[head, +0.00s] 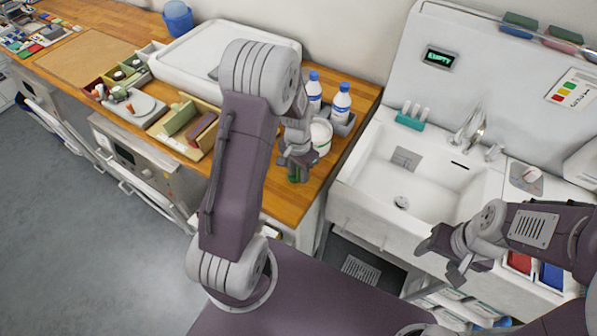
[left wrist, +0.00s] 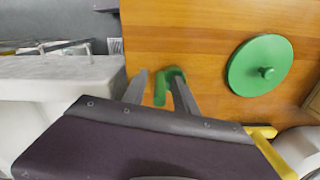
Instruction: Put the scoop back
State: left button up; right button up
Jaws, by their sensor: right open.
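My left gripper (head: 296,170) is over the wooden counter's right end, pointing down. In the left wrist view, a green hooked piece (left wrist: 162,88), perhaps the scoop's handle, shows between and behind its fingers (left wrist: 160,90). I cannot tell whether they grip it; a strip of wood shows beside one finger. A round green lid (left wrist: 262,66) with a knob lies on the wood nearby. In the head view, a white tub (head: 322,137) stands just behind the left gripper, partly hidden by it. My right gripper (head: 443,262) is open and empty in front of the sink.
Two white bottles with blue caps (head: 342,103) stand in a grey holder behind the tub. A large white tray (head: 190,55) and a wooden box (head: 183,150) are to the left. The sink (head: 430,170) is to the right. My left arm hides part of the counter.

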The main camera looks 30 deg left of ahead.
pick_arm(q)
notch_tip(320, 180, up, 12)
jog(key=shift+r, duration=0.2)
jog(key=shift+s, duration=0.1)
dwell(0.6)
